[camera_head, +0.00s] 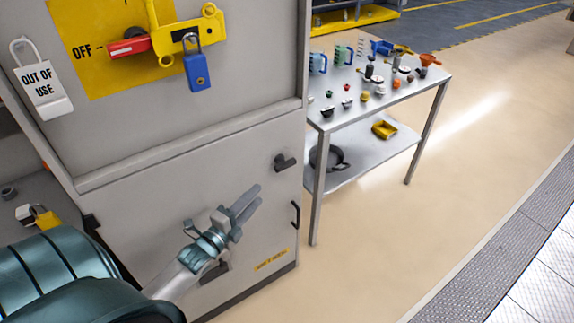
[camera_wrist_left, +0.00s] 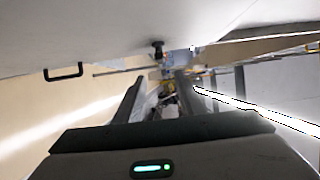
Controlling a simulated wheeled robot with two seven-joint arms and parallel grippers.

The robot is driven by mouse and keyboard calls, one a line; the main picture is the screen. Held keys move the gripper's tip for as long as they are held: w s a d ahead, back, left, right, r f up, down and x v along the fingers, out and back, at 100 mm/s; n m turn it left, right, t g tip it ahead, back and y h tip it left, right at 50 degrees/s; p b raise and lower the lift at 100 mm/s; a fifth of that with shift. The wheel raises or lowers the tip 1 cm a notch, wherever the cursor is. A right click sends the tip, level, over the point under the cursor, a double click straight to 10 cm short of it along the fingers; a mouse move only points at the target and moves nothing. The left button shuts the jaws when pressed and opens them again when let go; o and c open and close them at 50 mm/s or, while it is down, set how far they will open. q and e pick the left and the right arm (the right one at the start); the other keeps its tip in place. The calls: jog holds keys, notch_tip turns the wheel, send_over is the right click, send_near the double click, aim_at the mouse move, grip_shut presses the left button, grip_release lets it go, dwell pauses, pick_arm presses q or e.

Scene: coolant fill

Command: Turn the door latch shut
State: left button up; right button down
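The door latch (camera_head: 285,162) is a small dark knob with a lever on the grey cabinet's lower door (camera_head: 150,205), near its upper right corner. The lever points to the right in the head view. The door looks flush with its frame. My left gripper (camera_head: 250,202) is in front of the door, below and left of the latch and apart from it. Its two fingers are apart with nothing between them. In the left wrist view the latch (camera_wrist_left: 157,48) shows beyond the fingertips (camera_wrist_left: 160,85). My right gripper is not in view.
A dark pull handle (camera_head: 295,214) sits below the latch at the door's right edge; it also shows in the left wrist view (camera_wrist_left: 63,72). A metal table (camera_head: 335,118) with several small items stands right of the cabinet. A blue padlock (camera_head: 197,72) hangs above. Floor at right is clear.

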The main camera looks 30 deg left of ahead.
aim_at(281, 170)
pick_arm(q)
jog(key=w+p, duration=0.4)
jog(key=w, duration=1.3)
jog(key=shift+w, duration=0.1)
jog(key=shift+c, duration=0.6)
grip_shut()
